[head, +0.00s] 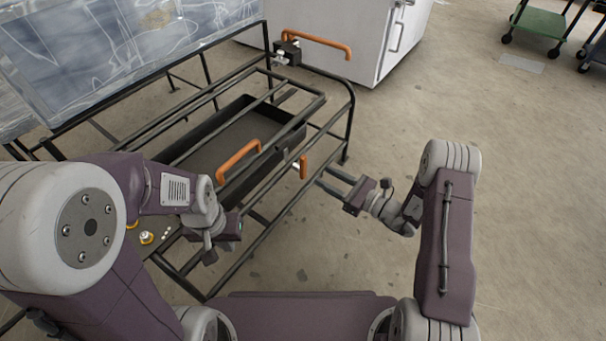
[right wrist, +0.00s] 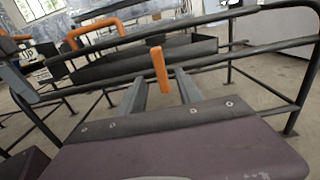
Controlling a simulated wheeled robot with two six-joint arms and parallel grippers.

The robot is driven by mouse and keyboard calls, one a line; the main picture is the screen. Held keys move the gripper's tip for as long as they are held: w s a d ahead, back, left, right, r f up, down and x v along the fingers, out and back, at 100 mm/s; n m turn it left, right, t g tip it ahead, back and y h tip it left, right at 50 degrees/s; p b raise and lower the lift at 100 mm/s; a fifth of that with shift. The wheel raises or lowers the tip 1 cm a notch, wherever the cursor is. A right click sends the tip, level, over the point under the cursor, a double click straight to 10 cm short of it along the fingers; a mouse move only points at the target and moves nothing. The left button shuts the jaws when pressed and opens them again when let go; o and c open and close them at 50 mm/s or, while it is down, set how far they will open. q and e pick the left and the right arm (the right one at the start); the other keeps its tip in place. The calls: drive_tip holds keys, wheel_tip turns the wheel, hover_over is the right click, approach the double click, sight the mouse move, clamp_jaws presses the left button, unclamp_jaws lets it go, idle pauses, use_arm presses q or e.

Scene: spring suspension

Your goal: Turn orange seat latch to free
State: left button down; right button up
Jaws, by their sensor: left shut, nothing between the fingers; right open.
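The orange latch (head: 303,167) is a short upright bar on the near side rail of the black tubular frame. It also shows in the right wrist view (right wrist: 159,70), upright and lined up with the gap between my right fingers. My right gripper (head: 323,178) is open just to the right of the latch, its fingers pointing at it. Whether the latch is between the fingertips or just beyond them, I cannot tell. My left gripper (head: 226,224) is shut and empty at the near left side of the frame; its fingertips are hard to make out.
A larger orange handle (head: 237,160) arches beside the dark tray (head: 215,147) in the frame. A white cabinet (head: 362,40) stands behind.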

sight(306, 165)
drive_tip(key=b+x, duration=0.6)
drive_tip(key=x, duration=0.2)
drive_tip(key=shift+a+f, duration=0.15)
drive_tip(key=shift+w+a, duration=0.25)
drive_tip(key=shift+w, duration=0.05)
drive_tip(key=shift+r, duration=0.25)
clamp_jaws()
